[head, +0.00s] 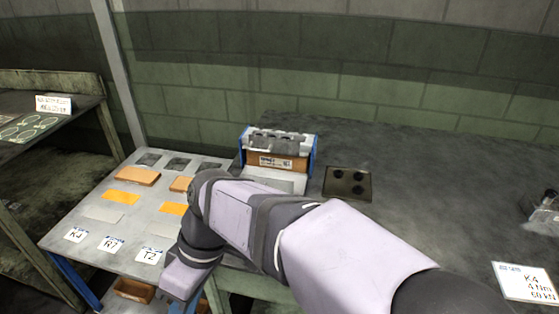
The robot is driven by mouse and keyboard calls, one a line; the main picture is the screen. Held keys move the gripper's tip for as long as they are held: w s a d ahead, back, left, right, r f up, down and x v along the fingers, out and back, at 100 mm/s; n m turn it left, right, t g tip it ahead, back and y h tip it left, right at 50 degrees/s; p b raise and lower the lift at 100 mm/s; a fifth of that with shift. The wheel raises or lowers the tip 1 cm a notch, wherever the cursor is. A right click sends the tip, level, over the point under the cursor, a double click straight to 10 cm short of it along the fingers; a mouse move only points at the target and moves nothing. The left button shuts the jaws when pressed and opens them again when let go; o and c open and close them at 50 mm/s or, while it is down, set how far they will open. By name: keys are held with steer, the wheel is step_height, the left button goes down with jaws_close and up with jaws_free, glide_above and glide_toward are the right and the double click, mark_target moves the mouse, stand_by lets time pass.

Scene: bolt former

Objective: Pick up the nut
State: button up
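I cannot make out a nut for certain in the head view. A dark square plate (335,194) on the dark bench has several round black spots; whether these are holes or parts is too small to tell. My arm reaches from the bottom right across the bench front to the left. It bends down in front of the light grey table. My gripper does not show, so what it holds cannot be seen.
The grey table (63,223) carries orange, grey and dark blocks, with cards reading K4, R7 and T2. A blue-sided machine (313,153) stands at the back of the dark bench (440,190). The bench between is clear.

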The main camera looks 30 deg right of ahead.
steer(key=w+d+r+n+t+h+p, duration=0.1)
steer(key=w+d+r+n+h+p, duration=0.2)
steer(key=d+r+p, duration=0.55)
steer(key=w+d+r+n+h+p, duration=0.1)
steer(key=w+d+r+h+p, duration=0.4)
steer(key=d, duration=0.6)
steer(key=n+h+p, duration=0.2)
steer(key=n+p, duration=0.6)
steer(key=p, duration=0.2)
glide_toward(339, 172)
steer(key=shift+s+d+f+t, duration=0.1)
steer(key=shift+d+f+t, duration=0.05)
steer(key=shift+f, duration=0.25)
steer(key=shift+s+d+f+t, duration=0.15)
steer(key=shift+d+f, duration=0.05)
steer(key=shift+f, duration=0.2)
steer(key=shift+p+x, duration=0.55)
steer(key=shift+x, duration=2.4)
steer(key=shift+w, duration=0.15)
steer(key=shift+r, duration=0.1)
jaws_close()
